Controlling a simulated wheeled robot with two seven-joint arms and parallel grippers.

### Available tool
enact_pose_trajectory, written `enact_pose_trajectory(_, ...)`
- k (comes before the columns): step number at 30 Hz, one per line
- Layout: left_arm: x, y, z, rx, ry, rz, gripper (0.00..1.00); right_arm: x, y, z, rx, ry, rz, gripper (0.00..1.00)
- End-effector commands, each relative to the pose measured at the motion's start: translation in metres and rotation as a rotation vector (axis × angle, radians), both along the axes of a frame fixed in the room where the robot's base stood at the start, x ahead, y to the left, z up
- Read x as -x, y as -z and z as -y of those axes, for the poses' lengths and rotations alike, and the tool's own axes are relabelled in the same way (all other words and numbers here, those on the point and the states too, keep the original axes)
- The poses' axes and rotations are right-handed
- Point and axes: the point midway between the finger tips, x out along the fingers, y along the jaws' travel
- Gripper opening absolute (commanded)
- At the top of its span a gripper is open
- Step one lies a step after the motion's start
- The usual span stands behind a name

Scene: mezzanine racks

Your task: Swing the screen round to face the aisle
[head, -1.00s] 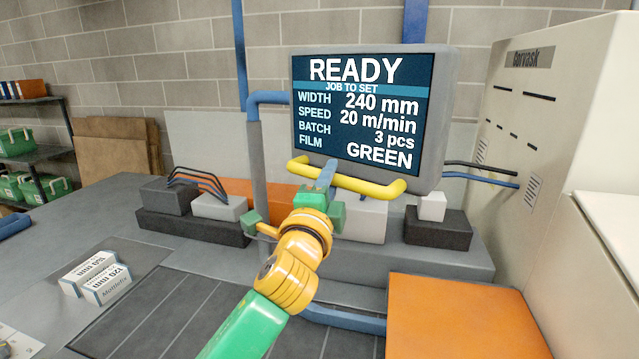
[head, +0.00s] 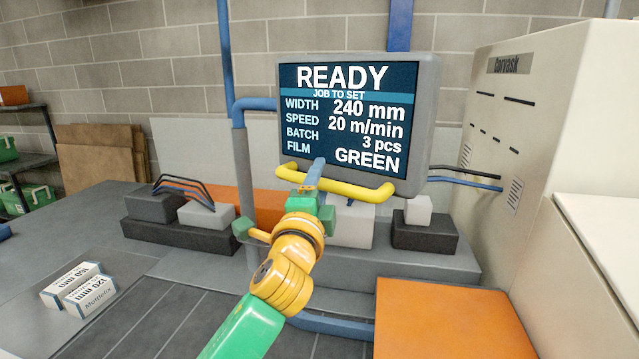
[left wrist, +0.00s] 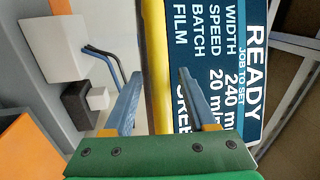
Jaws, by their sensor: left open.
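The screen (head: 345,115) is lit with "READY" and job settings, and faces me, turned slightly. It stands beside a grey post with blue pipes. A yellow handle bar (head: 370,192) runs along its lower edge. My left gripper (head: 316,170) is at the left half of this bar, its blue fingers pointing at the screen. In the left wrist view the yellow bar (left wrist: 157,50) runs between the two open fingers (left wrist: 160,75), with gaps on both sides. The screen (left wrist: 215,70) shows sideways there. My right gripper is not in view.
A cream machine cabinet (head: 520,130) stands right of the screen, with hoses between. An orange panel (head: 450,320) lies at the front right. Dark and white blocks (head: 180,238) sit below the screen. Small labelled boxes (head: 80,287) lie at left. A shelf with green crates stands far left.

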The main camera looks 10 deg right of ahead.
Motion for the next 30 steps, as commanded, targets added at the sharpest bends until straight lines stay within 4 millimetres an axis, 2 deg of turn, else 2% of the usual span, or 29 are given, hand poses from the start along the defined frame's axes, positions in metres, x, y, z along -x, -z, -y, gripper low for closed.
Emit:
enact_pose_trajectory(5, 0.008, 0.004, -0.004, 0.002, -0.001, 0.002, 0.57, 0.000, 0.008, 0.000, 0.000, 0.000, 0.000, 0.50)
enact_pose_trajectory(12, 0.040, 0.013, -0.019, 0.001, 0.002, 0.003, 0.57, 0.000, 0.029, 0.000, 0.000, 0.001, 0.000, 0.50)
enact_pose_trajectory(18, 0.060, 0.015, -0.028, 0.000, 0.000, 0.001, 0.57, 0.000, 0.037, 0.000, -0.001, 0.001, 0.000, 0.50)
enact_pose_trajectory(30, 0.062, 0.013, -0.029, 0.000, 0.000, -0.001, 0.57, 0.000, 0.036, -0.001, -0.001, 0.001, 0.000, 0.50)
